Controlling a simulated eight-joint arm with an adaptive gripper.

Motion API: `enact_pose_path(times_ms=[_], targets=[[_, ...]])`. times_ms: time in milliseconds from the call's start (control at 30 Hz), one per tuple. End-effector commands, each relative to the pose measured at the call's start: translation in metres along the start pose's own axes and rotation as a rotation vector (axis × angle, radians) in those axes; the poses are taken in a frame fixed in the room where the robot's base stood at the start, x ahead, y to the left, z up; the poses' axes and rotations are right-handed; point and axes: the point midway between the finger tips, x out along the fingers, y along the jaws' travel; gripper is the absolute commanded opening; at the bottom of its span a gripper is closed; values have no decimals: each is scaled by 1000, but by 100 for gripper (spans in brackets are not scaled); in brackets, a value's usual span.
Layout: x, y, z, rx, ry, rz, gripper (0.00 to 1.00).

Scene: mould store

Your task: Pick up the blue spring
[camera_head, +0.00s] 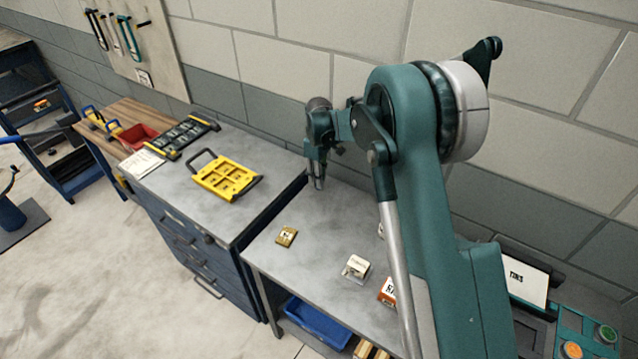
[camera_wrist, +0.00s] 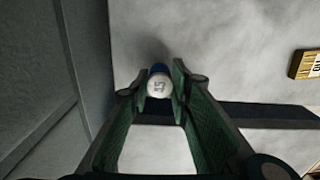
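The blue spring (camera_wrist: 160,69) shows in the wrist view between my fingertips, with a round white end carrying dark print turned to the camera. Its blue part shows only as a rim behind that white end. My gripper (camera_wrist: 161,84) has one green finger on each side and looks shut on it, with no clear gap at either side. In the head view, my gripper (camera_head: 318,180) points down over the back left of the lower grey worktable (camera_head: 290,265). The spring is not clear there. How far it is above the tabletop cannot be told.
A small yellow labelled block (camera_head: 286,236) also shows in the wrist view (camera_wrist: 305,64). A white labelled block (camera_head: 355,267) and an orange labelled box (camera_head: 388,291) stand further right, partly near my arm. A blue drawer cabinet (camera_head: 185,245) with a yellow tray (camera_head: 226,178) adjoins left. The wall is close behind.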

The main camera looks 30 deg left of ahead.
Motion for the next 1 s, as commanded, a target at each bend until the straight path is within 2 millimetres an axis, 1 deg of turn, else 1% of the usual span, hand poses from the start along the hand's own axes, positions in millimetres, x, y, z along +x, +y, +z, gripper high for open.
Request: enact_pose_path(times_ms=[33,67,100,367,567,767,1000], targets=[[0,0,0,0,0,0,13],[0,0,0,0,0,0,9],[0,0,0,0,0,0,8],[0,0,0,0,0,0,8],[-8,0,0,0,0,0,8],[-30,0,0,0,0,0,8],[-67,0,0,0,0,0,8]])
